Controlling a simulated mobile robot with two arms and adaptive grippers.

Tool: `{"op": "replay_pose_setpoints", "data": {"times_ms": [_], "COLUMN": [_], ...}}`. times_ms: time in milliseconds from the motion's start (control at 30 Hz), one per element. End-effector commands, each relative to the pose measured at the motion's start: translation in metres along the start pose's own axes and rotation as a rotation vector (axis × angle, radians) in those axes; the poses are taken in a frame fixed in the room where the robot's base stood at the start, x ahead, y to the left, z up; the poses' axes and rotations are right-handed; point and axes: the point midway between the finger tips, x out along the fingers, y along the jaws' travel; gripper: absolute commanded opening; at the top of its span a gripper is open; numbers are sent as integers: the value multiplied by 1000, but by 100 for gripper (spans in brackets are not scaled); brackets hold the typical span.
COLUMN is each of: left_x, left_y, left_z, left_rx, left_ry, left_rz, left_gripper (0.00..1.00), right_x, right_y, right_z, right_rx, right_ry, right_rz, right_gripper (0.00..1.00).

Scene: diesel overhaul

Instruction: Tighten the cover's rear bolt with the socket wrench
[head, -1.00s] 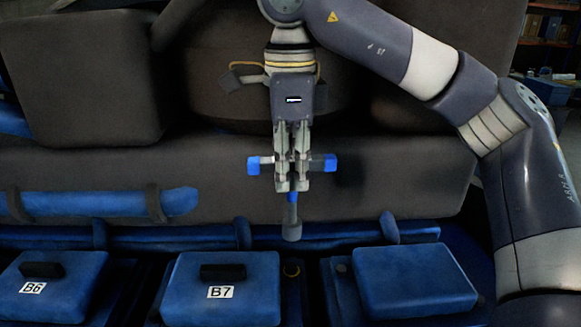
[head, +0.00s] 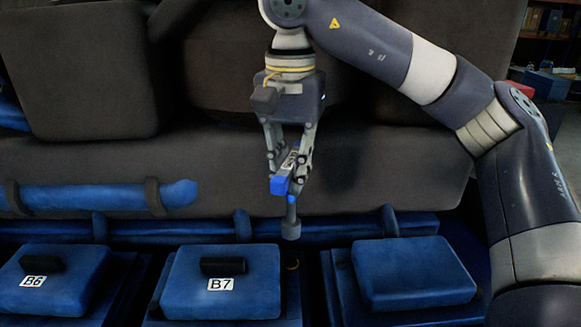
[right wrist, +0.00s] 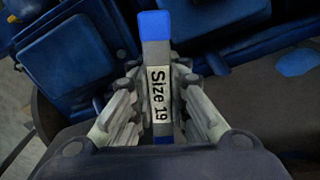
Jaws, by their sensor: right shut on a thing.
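A T-handled socket wrench (head: 291,229) with blue handle ends hangs socket down in my right gripper (head: 288,178). The gripper is shut on its crossbar, and one blue end points toward the head camera. In the right wrist view the wrench's bar (right wrist: 155,65) reads "Size 19" and lies between the fingers. The socket's tip is just behind the right rear corner of the blue cover marked B7 (head: 185,280); I cannot tell its height there. A small yellowish ring (head: 292,265) lies below it in the picture. No bolt head shows clearly. My left gripper is out of view.
A blue cover marked B6 (head: 75,265) is at left and an unmarked blue cover (head: 415,270) at right. Behind them runs a blue pipe (head: 335,228), and a large dark engine block (head: 400,170) rises close behind the gripper.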

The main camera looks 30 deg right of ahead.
Motion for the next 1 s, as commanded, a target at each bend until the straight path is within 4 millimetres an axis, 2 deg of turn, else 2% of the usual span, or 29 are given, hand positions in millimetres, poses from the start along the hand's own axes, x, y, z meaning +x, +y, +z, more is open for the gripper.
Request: {"op": "replay_pose_setpoints", "data": {"times_ms": [1000], "left_x": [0], "left_y": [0], "left_z": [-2], "left_rx": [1], "left_ry": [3], "left_rz": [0], "left_gripper": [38], "right_x": [18], "right_y": [1], "right_z": [-1], "right_rx": [-1192], "right_ry": [-1], "right_rz": [-12], "right_gripper": [0]}}
